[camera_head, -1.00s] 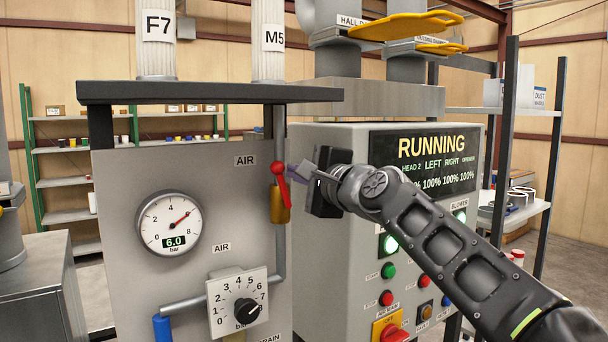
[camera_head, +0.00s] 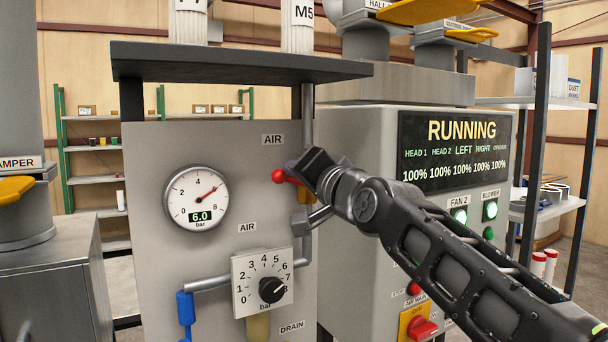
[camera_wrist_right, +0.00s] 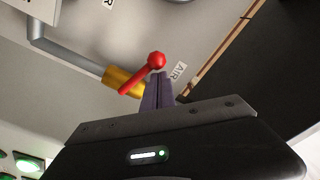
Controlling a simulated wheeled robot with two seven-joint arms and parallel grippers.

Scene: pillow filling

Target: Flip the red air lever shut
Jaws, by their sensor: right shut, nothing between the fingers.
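The red air lever (camera_head: 280,176) is on the vertical air pipe at the right of the grey panel. Its round knob sticks out to the left of the pipe, and my right gripper partly hides its arm. The right wrist view shows the lever (camera_wrist_right: 140,75) slanting across the brass valve body (camera_wrist_right: 119,80). My right gripper (camera_head: 292,166) is shut and empty, at the lever. Its purple fingertips (camera_wrist_right: 158,88) are close beside the red lever; I cannot tell whether they touch. My left gripper is not in view.
The pressure gauge (camera_head: 195,198) reads 6.0 bar, above left of the black regulator knob (camera_head: 272,290). A dark shelf (camera_head: 235,64) overhangs the panel. The control cabinet (camera_head: 365,135) with its RUNNING screen (camera_head: 455,150) stands behind my right arm.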

